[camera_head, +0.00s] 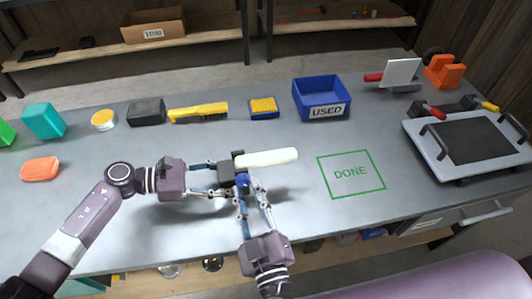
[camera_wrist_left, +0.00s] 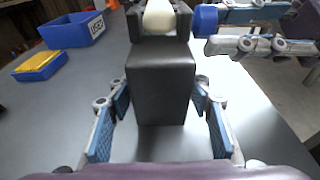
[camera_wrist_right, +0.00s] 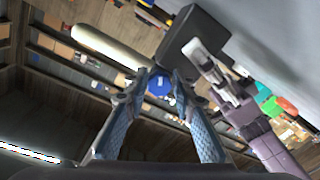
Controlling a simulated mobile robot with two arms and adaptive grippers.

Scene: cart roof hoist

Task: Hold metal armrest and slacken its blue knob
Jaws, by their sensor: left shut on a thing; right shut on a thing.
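The armrest is a dark block with a cream bar (camera_head: 267,158) sticking out to the right, held above the grey table. Its dark block fills the middle of the left wrist view (camera_wrist_left: 160,85). My left gripper (camera_head: 228,178) is shut on this block from the left. The blue knob (camera_head: 242,181) sits on the near side of the block; it also shows in the left wrist view (camera_wrist_left: 206,22) and the right wrist view (camera_wrist_right: 159,86). My right gripper (camera_head: 246,192) reaches from the front, its fingertips shut around the knob.
A green square marked DONE (camera_head: 351,173) lies empty at right. A tray with black handles (camera_head: 467,143) is at far right.

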